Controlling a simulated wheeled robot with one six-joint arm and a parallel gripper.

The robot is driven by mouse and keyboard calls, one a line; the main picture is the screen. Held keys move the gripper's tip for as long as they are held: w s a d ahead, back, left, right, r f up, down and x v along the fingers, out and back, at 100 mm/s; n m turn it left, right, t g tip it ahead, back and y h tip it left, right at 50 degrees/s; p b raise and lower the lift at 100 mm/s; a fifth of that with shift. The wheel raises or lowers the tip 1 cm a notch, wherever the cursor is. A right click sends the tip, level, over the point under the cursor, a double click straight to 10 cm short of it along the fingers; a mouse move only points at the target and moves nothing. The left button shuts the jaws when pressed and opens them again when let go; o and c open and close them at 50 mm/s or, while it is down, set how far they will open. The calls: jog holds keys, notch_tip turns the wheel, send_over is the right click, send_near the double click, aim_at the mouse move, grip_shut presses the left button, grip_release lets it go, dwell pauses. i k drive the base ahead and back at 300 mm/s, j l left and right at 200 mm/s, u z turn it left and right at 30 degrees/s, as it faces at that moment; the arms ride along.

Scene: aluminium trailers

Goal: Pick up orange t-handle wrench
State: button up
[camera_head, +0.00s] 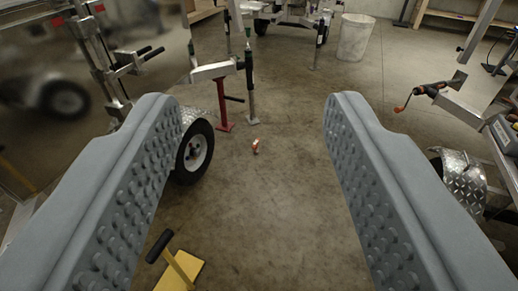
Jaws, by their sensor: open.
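A small orange object (255,146) with a pale part is on the concrete floor ahead. It shows between my fingers, small and far off; I cannot make out a T-shape, so I cannot tell whether it is the orange t-handle wrench. My gripper (252,108) is open. Its two grey, studded fingers reach forward on either side of the picture, with nothing between the pads. The orange object lies well beyond and below them.
A yellow piece with a black-gripped handle (181,268) is at the bottom, left of centre. A red stand (222,108) supports a trailer tongue ahead. Trailer wheels (194,152) flank the aisle. A grey bin (355,38) stands at the back. Open floor lies between.

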aim_at(255, 147)
jog(key=u, duration=0.5)
jog(key=i+l+u, duration=0.25)
jog(key=i+l, duration=0.15)
jog(key=l, duration=0.25)
jog(key=i+l+u, duration=0.1)
jog(key=l, duration=0.2)
jog(key=i+l+u, duration=0.15)
jog(key=l, duration=0.25)
jog(key=i+l+u, duration=0.1)
jog(key=i+l, duration=0.15)
jog(key=i+l+u, duration=0.15)
jog(key=l, duration=0.35)
jog(key=z, duration=0.8)
jog(key=i, duration=0.6)
